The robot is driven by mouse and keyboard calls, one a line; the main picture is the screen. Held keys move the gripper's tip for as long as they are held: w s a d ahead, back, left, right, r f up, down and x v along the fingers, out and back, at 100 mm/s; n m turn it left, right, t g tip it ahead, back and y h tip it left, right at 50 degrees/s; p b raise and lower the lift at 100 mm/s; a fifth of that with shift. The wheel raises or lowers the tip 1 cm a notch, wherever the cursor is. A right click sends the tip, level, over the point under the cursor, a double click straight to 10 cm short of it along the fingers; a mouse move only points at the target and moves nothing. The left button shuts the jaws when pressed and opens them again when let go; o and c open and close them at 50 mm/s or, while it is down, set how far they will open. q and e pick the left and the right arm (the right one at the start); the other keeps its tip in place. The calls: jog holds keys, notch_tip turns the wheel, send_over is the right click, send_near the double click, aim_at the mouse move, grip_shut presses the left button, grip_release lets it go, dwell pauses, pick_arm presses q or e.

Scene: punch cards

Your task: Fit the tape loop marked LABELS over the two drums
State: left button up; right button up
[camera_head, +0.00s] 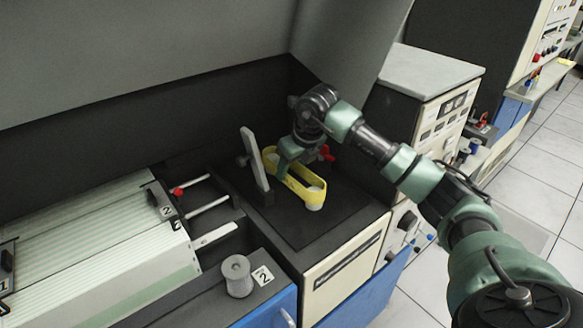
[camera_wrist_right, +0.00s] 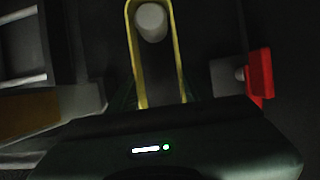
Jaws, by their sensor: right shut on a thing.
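The yellow tape loop (camera_head: 297,191) is stretched into a long oval above the dark deck of the machine; no marking on it is readable. My right gripper (camera_head: 284,166) is shut on the loop toward its far end. A pale drum (camera_head: 314,207) stands under the loop's near end, and its top shows inside that end. In the right wrist view the round drum top (camera_wrist_right: 151,22) lies inside the curve of the loop (camera_wrist_right: 135,55). I cannot tell how far down the loop sits on it. The second drum is hidden by my gripper. My left gripper is out of view.
A grey upright plate (camera_head: 253,162) stands close left of the loop. A red part (camera_head: 327,153) is just right of my gripper and shows in the wrist view (camera_wrist_right: 260,75).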

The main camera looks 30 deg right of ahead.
jog(key=shift+f+b, duration=1)
jog(key=shift+f, duration=0.25)
dwell(0.5)
jog(key=o, duration=1.4)
